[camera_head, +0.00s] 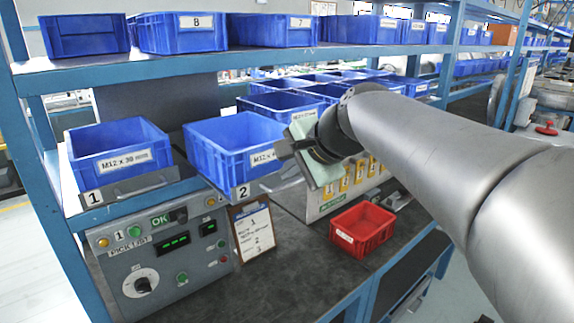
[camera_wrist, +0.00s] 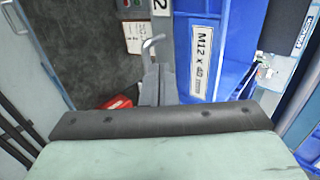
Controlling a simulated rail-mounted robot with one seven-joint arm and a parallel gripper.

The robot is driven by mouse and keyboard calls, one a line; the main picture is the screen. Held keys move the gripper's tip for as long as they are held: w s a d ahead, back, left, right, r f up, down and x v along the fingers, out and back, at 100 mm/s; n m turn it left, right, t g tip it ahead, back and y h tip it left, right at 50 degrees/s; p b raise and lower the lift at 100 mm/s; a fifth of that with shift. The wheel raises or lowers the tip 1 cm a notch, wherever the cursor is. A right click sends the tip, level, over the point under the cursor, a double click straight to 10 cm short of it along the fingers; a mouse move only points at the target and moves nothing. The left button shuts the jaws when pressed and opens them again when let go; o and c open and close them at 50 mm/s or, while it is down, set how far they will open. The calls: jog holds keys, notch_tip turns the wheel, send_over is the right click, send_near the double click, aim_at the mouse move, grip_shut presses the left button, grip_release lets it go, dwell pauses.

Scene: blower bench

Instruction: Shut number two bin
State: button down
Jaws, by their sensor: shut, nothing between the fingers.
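The number two bin (camera_head: 232,143) is a blue open-topped box with an M12 label. It sits on a grey tray whose front carries a "2" plate (camera_head: 242,191). In the wrist view its blue front and label (camera_wrist: 204,62) are close, with the "2" plate (camera_wrist: 161,8) at the top edge. My gripper (camera_head: 284,150) is shut and empty at the bin's right front corner. In the wrist view my fingers (camera_wrist: 158,80) are beside a bent metal handle (camera_wrist: 152,45); I cannot tell whether they touch it. My gripper partly hides the tray's right end.
The number one bin (camera_head: 118,156) stands to the left on its own tray. Below are a control panel (camera_head: 160,250), a clipboard (camera_head: 252,230) and a red bin (camera_head: 362,229). More blue bins (camera_head: 283,106) stand behind, with a shelf (camera_head: 250,55) above.

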jog(key=x, duration=0.5)
jog(key=shift+w+a+f, duration=0.15)
jog(key=shift+w+f, duration=0.05)
jog(key=shift+f, duration=0.1)
